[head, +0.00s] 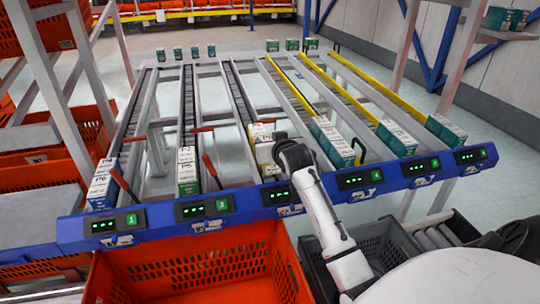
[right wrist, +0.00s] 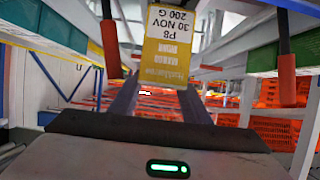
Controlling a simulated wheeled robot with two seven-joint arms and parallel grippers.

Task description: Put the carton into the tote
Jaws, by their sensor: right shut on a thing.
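The carton (head: 262,148), yellow and white, stands at the front end of the third lane of the rack. Its yellow face with a "P8 30 NOV 200 G" label shows in the right wrist view (right wrist: 168,62). My right gripper (head: 278,152) is at the carton; its fingers (right wrist: 158,92) are shut on it from both sides. The fingertips are partly hidden in the head view by the dark wrist. The orange tote (head: 128,270) stands below the rack's blue front beam; the visible part of its inside looks empty. My left gripper is not in view.
The blue beam (head: 240,200) with lit displays runs between carton and tote. Red levers (head: 211,168) stick up beside lanes. White cartons (head: 187,170) and teal cartons (head: 332,140) fill neighbouring lanes. A grey crate (head: 372,245) stands right of the tote.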

